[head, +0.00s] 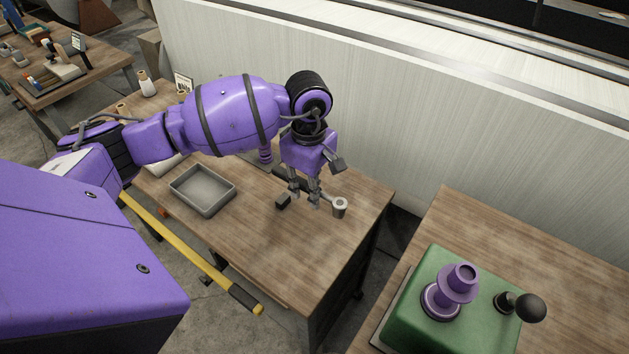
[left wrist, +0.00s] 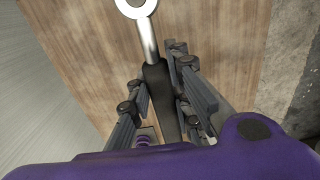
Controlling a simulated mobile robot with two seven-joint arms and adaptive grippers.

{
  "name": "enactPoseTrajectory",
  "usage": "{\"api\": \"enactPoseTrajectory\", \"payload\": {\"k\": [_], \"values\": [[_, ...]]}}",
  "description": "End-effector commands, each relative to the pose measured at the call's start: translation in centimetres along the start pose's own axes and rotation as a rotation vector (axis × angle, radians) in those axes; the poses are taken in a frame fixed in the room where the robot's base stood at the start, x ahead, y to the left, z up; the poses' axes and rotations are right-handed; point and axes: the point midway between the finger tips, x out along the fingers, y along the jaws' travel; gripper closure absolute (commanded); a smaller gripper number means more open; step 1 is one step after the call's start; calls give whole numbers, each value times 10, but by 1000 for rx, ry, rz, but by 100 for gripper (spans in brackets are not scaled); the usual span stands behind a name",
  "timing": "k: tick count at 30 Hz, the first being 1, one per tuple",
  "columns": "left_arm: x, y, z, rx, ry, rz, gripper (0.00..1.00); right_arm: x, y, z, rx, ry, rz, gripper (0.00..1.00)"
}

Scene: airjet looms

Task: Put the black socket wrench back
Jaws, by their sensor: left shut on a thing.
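The socket wrench has a black handle and a bright metal shaft that ends in a round, hollow socket head. In the head view its head (head: 340,207) shows just right of my left gripper (head: 304,199), over the wooden table. In the left wrist view the wrench (left wrist: 157,88) runs up between the fingers of my left gripper (left wrist: 154,78). The gripper is shut on the black handle, with the metal end pointing away. Part of the handle is hidden by the fingers in the head view. I cannot tell whether the wrench touches the table. My right gripper is not in view.
A grey, empty tray (head: 219,203) sits on the table (head: 300,258) left of the gripper. A pale wall panel (head: 400,125) stands behind. A yellow bar (head: 190,246) passes along the table's front. At right, a green block (head: 425,312) carries purple parts. The table's front right is clear.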

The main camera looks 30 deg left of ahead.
Motion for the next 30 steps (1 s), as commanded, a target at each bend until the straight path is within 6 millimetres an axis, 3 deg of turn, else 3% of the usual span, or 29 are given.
{"api": "enactPoseTrajectory", "payload": {"k": [10, 14, 30], "values": [[-2, 1, 2, 5, 0, 4, 100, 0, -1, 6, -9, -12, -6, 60], [6, 0, 2, 5, -1, 0, 100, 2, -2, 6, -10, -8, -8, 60], [64, 0, 2, 5, -2, -3, 100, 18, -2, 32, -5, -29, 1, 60]]}}
